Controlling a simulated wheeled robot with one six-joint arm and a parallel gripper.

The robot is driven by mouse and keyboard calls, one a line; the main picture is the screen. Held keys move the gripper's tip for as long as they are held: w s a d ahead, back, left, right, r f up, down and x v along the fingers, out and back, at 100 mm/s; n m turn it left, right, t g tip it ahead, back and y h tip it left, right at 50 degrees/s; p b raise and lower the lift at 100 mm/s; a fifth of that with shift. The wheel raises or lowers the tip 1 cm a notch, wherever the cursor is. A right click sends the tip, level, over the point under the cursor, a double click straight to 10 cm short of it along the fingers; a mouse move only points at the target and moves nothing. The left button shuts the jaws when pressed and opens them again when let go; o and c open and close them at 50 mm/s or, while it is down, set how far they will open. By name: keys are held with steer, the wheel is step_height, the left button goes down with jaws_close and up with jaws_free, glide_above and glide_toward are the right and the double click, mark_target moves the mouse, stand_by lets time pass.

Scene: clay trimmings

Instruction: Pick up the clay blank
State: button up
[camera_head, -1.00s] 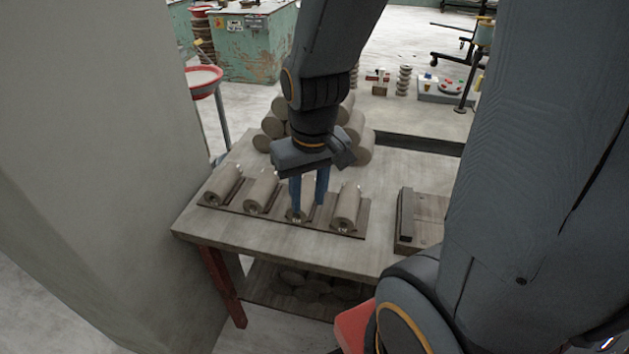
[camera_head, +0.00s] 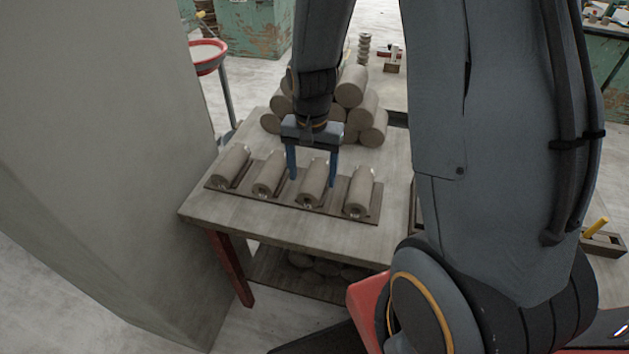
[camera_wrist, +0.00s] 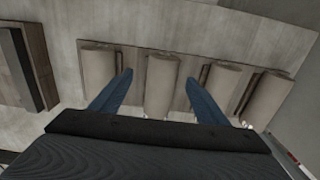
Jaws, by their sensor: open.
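Several brown clay blanks lie side by side on a dark slatted board (camera_head: 282,200) on the table. My gripper (camera_head: 313,180) is open and empty above the third blank from the left (camera_head: 313,184). In the head view its blue fingers come down on either side of that blank. In the wrist view this blank (camera_wrist: 160,88) shows between the open fingertips (camera_wrist: 159,76). Neighbouring blanks sit close outside the fingers, one to the left (camera_wrist: 97,75) and one to the right (camera_wrist: 218,80). I cannot tell how far the fingertips are above the board.
A stack of larger clay cylinders (camera_head: 352,88) stands behind the row on the table (camera_head: 220,205). A dark block on a board (camera_wrist: 28,60) lies at the left in the wrist view. A grey wall (camera_head: 90,150) rises to the left of the table.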

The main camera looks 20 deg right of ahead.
mark_target(310, 185)
steer(key=shift+w+a+f+p, duration=0.1)
steer(key=shift+f+p, duration=0.4)
steer(key=shift+f, duration=0.95)
steer(key=shift+w+a+f+p, duration=0.1)
steer(key=shift+f+p, duration=0.35)
steer(key=shift+f, duration=0.95)
steer(key=c, duration=1.6)
steer(key=shift+r, duration=0.2)
